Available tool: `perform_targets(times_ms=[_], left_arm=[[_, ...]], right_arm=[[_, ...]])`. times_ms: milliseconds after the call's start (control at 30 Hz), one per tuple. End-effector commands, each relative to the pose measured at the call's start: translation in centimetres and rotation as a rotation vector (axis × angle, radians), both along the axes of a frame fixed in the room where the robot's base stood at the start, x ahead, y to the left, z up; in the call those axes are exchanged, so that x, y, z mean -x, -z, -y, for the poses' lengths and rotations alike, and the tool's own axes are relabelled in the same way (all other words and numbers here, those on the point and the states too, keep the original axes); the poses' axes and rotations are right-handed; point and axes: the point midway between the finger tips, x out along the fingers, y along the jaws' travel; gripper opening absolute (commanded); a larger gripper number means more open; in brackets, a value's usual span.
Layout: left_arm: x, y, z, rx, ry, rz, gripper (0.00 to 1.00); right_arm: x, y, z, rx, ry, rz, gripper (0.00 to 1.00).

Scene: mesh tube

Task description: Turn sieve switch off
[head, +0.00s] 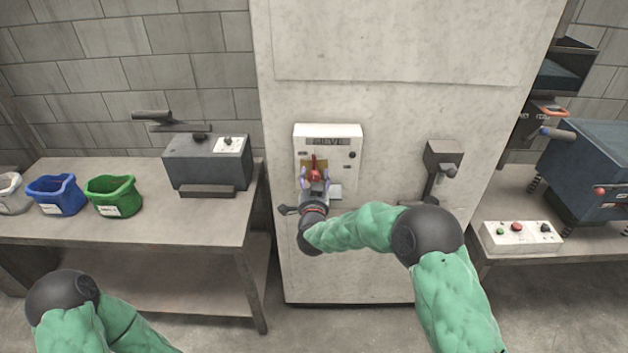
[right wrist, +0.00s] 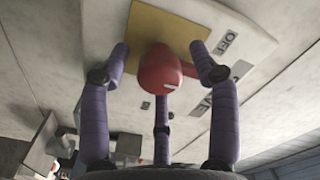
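The sieve switch is a red knob with a handle (head: 315,174) on a yellow plate (head: 306,166). It is mounted on a white panel (head: 340,132) on the front of a tall pale cabinet. The red handle points roughly upward in the head view. In the right wrist view the red knob (right wrist: 160,70) is in front of the yellow plate (right wrist: 165,25), with an OFF label (right wrist: 231,42) beside it. My right gripper (right wrist: 161,60) is open, its purple fingers around the knob, with gaps visible beside it. Any contact behind the knob is hidden. My left gripper is outside the head view.
A grey lever box (head: 443,160) sits on the cabinet to the right of the panel, near my right arm. A table (head: 150,225) on the left holds blue and green containers and a dark machine. A button box (head: 520,238) stands on the right table.

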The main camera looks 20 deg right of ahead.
Motion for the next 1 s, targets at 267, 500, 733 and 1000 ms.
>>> perform_targets(times_ms=[267, 500, 733, 1000], left_arm=[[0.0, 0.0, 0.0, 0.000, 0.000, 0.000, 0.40], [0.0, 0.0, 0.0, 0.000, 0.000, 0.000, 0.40], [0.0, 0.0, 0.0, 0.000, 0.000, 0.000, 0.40], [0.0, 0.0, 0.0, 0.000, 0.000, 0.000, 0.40]], right_arm=[[0.3, 0.0, -0.1, 0.000, -0.001, -0.001, 0.62], [3.3, 0.0, -1.0, 0.000, -0.003, 0.000, 0.62], [7.8, 0.0, -2.3, -0.001, -0.003, 0.000, 0.62], [11.0, 0.0, -3.2, 0.000, -0.001, 0.001, 0.62]])
